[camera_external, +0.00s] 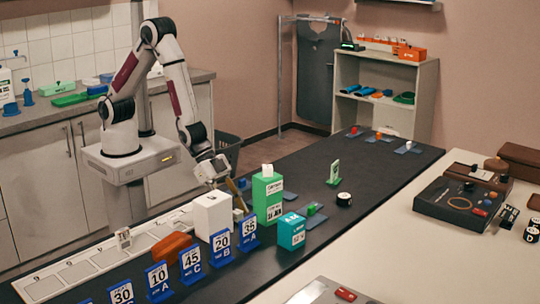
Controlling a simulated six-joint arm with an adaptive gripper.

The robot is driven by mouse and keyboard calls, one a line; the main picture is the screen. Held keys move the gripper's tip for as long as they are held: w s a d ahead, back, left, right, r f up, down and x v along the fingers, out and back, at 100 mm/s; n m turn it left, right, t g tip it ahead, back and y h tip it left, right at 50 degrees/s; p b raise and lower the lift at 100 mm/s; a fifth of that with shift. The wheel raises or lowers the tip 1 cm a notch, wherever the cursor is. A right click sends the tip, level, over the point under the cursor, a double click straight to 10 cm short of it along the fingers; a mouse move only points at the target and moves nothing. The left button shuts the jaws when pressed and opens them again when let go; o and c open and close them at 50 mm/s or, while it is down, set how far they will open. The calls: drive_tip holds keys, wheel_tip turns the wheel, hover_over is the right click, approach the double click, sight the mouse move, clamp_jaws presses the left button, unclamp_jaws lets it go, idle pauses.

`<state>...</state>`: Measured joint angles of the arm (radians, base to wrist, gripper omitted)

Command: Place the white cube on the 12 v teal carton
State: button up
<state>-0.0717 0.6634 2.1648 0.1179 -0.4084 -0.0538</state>
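A small teal carton (291,233) with a white label stands on the dark table; its print is too small to read surely. A small white cube (267,170) sits on top of a taller green carton (267,199). I cannot tell which is the task's cube. My gripper (237,192) points down and right, above and behind the white box and left of the green carton. Its fingers are small and partly hidden, so their opening is unclear.
Blue number stands (221,248) line the table's front left edge. An orange-brown object (172,247) lies left of the white box. A black round item (344,199) and small blue plates (313,216) lie to the right.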

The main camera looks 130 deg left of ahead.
drive_tip(key=c, duration=0.6)
drive_tip(key=shift+c, duration=0.2)
drive_tip(key=shift+r, duration=0.15)
wheel_tip(320, 180, up, 10)
idle(0.4)
idle(0.4)
